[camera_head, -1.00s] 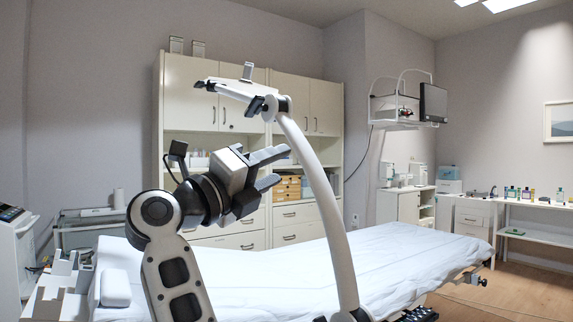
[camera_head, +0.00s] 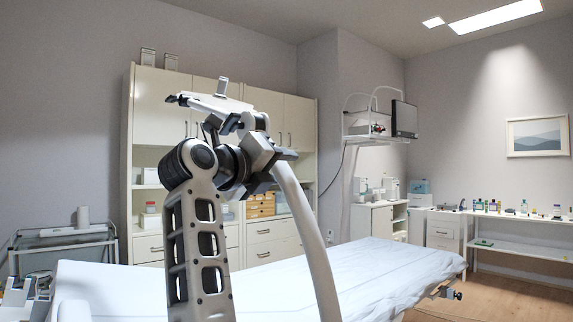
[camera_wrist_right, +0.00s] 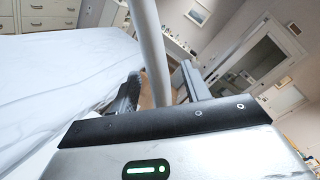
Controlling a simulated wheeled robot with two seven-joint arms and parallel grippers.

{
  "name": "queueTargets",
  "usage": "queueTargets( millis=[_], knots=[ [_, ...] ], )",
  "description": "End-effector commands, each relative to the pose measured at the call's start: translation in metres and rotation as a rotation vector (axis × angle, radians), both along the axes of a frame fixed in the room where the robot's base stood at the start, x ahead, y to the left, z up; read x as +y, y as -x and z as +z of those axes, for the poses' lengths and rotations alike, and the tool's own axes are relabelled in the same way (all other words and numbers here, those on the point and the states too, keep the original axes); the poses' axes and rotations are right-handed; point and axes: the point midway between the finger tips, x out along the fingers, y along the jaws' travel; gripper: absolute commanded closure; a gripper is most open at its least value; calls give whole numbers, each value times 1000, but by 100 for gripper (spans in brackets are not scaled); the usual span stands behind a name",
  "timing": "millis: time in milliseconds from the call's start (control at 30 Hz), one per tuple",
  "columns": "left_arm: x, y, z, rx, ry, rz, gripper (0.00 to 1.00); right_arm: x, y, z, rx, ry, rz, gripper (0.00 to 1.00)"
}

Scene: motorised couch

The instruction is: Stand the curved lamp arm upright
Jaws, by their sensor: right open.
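The curved lamp arm (camera_head: 312,235) is a white tube that rises from beside the couch and bends to the left at its top. It carries a white lamp head (camera_head: 213,106) at its upper end. My right gripper (camera_head: 284,160) is at the upper part of the tube and partly overlaps it in the head view. In the right wrist view, the lamp arm (camera_wrist_right: 150,50) passes between the two spread fingers of my right gripper (camera_wrist_right: 160,88). I cannot tell whether either finger touches it. The foot of the lamp arm is out of view. My left gripper is not in view.
The couch (camera_head: 120,285) with a white sheet spreads below and behind the lamp arm. A tall cabinet (camera_head: 160,110) stands behind. A wall-side monitor (camera_head: 404,119) and a side table (camera_head: 515,250) with bottles are at the right. Floor at the right is clear.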

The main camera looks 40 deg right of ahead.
Motion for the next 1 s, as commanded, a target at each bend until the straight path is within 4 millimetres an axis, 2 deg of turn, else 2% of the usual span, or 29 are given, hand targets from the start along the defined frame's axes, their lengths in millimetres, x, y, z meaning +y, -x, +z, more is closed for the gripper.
queueTargets(
  millis=[33, 200, 567, 600, 767, 1000],
  knots=[
    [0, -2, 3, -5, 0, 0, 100, -9, -2, 2, 0, 2, -4, 53],
    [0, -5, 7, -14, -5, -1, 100, -25, -9, 1, 0, 2, -1, 53],
    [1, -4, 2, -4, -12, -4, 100, -31, -12, 0, 0, 1, 1, 53],
    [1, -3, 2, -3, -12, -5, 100, -31, -12, 0, 0, 1, 1, 56],
    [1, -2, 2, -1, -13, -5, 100, -31, -11, 0, 0, 1, 1, 100],
    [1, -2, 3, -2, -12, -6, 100, -36, -9, 2, -13, 0, -10, 100]
  ],
)
